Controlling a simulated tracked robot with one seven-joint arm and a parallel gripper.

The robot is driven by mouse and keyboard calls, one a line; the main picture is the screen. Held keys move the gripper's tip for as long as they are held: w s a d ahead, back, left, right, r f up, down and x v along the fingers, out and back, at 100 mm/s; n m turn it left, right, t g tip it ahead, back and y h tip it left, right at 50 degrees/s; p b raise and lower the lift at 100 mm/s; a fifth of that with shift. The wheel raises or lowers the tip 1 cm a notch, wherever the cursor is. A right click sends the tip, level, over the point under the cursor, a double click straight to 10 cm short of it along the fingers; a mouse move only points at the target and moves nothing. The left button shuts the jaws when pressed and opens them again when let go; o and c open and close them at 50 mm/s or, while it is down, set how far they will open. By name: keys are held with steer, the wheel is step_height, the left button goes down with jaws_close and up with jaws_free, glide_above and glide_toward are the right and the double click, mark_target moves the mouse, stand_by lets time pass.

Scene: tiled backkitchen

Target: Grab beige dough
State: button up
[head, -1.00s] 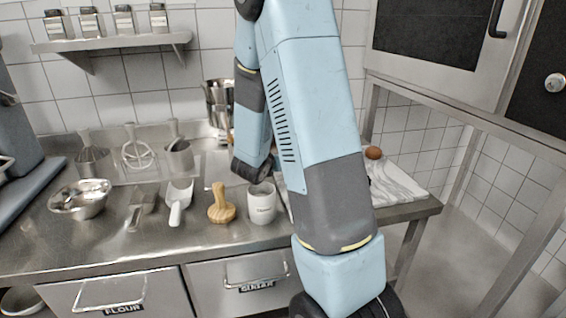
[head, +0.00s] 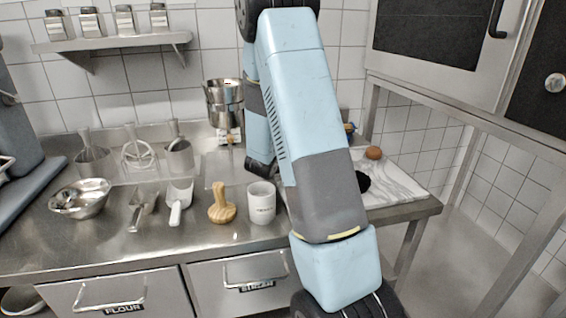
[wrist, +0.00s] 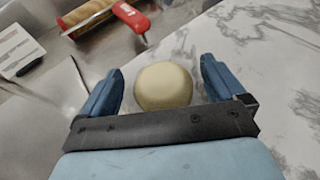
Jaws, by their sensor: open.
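The beige dough (wrist: 164,86) is a smooth round ball on the white marble slab in the wrist view. My gripper (wrist: 160,80) is open, with one blue finger to the left of the dough and one to the right. The dough lies between the fingers, with gaps showing on both sides. Its near edge is close to the dark gripper bar. In the head view my arm hides the dough, and the fingers do not show there.
The marble slab (head: 400,184) is at the counter's right end, with a brown ball (head: 374,153) at its back. A red-handled tool (wrist: 131,17) lies beyond the dough. A white mug (head: 262,204) and wooden tool (head: 221,204) stand left of my arm.

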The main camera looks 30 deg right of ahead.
steer(key=shift+c, duration=0.4)
steer(key=c, duration=1)
steer(key=shift+c, duration=0.2)
steer(key=shift+r, duration=0.55)
step_height(320, 180, up, 2)
steer(key=shift+r, duration=0.25)
steer(key=s+a+r, duration=0.3)
steer(key=s+r, duration=0.6)
steer(key=s, duration=0.4)
steer(key=shift+s+a+r, duration=0.2)
steer(key=shift+s+a, duration=0.05)
steer(key=shift+a, duration=0.15)
